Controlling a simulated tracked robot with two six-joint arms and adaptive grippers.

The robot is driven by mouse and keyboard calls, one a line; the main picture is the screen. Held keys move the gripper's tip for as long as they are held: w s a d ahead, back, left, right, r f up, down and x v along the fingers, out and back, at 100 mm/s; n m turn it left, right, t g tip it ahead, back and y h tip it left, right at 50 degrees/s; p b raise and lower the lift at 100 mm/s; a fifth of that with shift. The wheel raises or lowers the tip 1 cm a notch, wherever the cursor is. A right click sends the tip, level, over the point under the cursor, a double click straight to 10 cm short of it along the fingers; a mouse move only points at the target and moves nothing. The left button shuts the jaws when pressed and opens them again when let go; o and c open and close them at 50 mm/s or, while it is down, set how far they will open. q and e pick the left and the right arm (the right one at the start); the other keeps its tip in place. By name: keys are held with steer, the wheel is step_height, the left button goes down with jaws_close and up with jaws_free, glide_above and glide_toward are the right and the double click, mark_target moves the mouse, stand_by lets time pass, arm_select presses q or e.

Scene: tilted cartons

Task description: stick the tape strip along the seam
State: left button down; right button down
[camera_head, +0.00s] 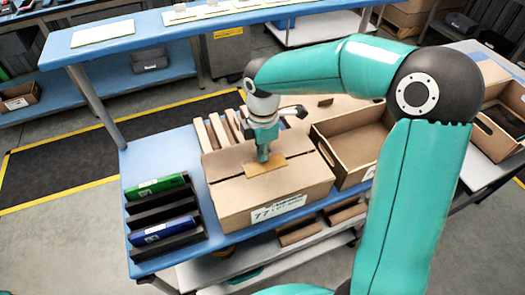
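A closed cardboard carton (235,197) stands on the blue table top, with a seam running across its lid. A short tan tape strip (268,169) lies over the middle of the lid, roughly in line with the seam. Whether it is flat against the lid or slightly above it I cannot tell. My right gripper (263,156) points down at the strip from above. Its fingers look close together, with the tips at the strip's far edge; the exact contact is too small to see. My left gripper is out of view.
An open empty carton (322,147) stands close on the right. A black rack (148,218) with a green and a blue item stands on the left. Upright tan slats (214,130) stand behind the carton. A blue shelf (165,32) spans the back.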

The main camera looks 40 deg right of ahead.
stand_by(0.3)
steer(key=c, duration=1.2)
jaws_free()
steer(key=shift+c, duration=0.2)
step_height(320, 180, up, 18)
steer(key=p, duration=0.5)
steer(key=shift+p, duration=0.4)
steer(key=shift+f, duration=0.15)
